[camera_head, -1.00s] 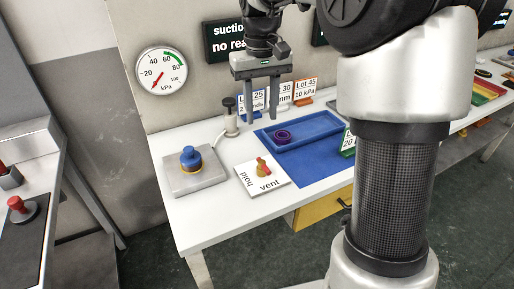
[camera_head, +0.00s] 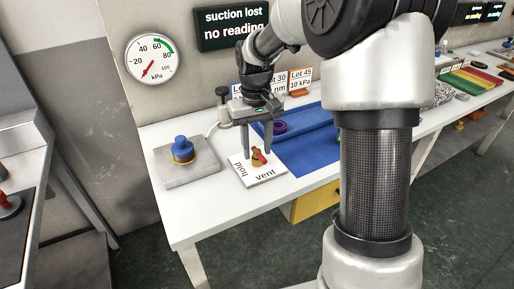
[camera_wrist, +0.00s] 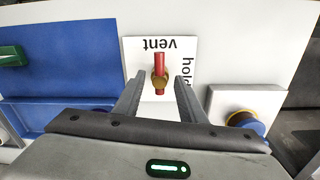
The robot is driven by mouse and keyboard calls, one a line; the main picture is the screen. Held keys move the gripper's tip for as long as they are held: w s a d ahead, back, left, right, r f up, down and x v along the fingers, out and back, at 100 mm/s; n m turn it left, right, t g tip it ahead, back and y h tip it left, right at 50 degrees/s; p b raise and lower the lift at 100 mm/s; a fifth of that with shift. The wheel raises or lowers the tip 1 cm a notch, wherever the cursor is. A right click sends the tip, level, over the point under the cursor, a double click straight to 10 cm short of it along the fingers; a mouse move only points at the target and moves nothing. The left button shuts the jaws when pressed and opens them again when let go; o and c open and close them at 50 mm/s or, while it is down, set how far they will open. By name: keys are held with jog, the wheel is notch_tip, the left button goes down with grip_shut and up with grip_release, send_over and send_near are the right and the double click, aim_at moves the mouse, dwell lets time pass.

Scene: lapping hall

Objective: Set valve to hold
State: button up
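The valve (camera_head: 258,158) is a brass body with a red handle on a white plate (camera_head: 265,179) marked "hold" and "vent". In the wrist view the red handle (camera_wrist: 160,63) points toward the word "vent". My gripper (camera_head: 256,154) is open above the plate, with its fingers pointing down. In the wrist view my gripper's fingertips (camera_wrist: 161,79) lie on either side of the valve with a gap to each; I see no contact. How far the tips are above the plate is hard to tell.
A blue knob (camera_head: 182,149) on a grey block stands left of the plate. A blue tray (camera_head: 313,134) with a purple ring (camera_head: 279,127) is behind right. A gauge (camera_head: 152,59) reads low. The wall display (camera_head: 232,24) says "suction lost no reading".

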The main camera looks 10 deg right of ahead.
grip_shut()
jog(key=shift+r+m+p, duration=0.1)
jog(key=shift+m+p, duration=0.2)
jog(key=shift+m, duration=0.1)
jog(key=m+p, duration=0.1)
jog(key=m, duration=0.2)
jog(key=shift+r+p, duration=0.1)
jog(key=shift+p, duration=0.25)
jog(key=m+p, duration=0.2)
jog(key=m, duration=0.3)
jog(key=shift+w+p, duration=0.1)
jog(key=shift+p, duration=0.3)
jog(key=m+p, duration=0.2)
jog(key=m, duration=0.3)
jog(key=shift+m+p, duration=1.4)
jog(key=shift+m, duration=0.6)
jog(key=shift+w, duration=0.1)
